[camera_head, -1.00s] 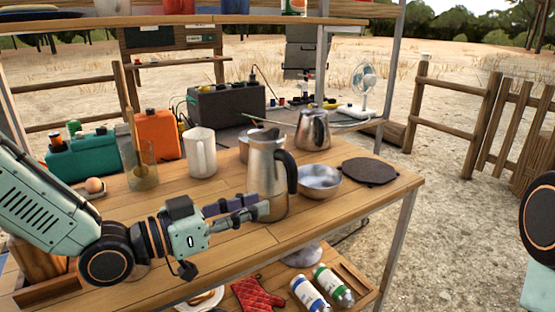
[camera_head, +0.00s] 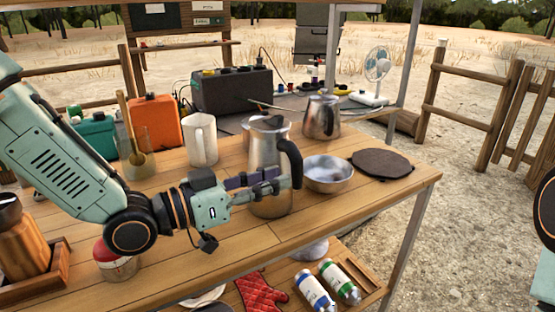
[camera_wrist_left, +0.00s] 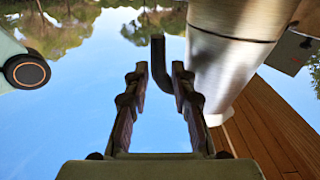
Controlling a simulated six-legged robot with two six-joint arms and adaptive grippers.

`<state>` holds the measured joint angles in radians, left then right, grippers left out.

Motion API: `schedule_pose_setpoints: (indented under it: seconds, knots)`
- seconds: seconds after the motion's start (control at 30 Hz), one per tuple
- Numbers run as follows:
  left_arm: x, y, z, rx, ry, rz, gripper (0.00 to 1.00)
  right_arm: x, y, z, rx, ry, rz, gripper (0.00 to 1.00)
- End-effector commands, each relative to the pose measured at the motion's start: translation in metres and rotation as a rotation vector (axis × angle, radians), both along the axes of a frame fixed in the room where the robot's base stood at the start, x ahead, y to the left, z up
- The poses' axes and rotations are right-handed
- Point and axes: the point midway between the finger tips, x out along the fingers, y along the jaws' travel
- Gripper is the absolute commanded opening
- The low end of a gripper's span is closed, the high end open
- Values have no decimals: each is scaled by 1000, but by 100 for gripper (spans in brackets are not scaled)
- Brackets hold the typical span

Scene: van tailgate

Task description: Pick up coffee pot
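The coffee pot (camera_head: 266,152) is a tall steel pot with a black handle on its right side. It stands upright on the wooden table. My left gripper (camera_head: 285,183) reaches across the near side of the pot from the left, its tips close to the lower end of the handle. In the left wrist view the two fingers (camera_wrist_left: 159,75) are spread apart. The black handle (camera_wrist_left: 160,62) shows at the gap between the tips, and the pot's steel body (camera_wrist_left: 225,55) is to the right. I cannot tell whether a finger touches it. My right gripper is out of view.
A metal bowl (camera_head: 327,178) stands right of the pot, with a dark round plate (camera_head: 382,163) beyond it. A white jug (camera_head: 201,140) and a steel kettle (camera_head: 321,118) stand behind. The table (camera_head: 235,250) is bare in front of the pot.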

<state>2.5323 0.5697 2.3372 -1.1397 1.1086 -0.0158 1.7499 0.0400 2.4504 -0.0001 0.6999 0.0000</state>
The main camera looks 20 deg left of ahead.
Motion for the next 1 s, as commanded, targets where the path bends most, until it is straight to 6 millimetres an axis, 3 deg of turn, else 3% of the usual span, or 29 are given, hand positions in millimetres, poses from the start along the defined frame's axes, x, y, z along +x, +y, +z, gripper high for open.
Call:
schedule_pose_setpoints:
  seconds: [1.0]
  knots:
    - [42, -40, 2, 0, -1, -1, 25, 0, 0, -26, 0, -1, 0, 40]
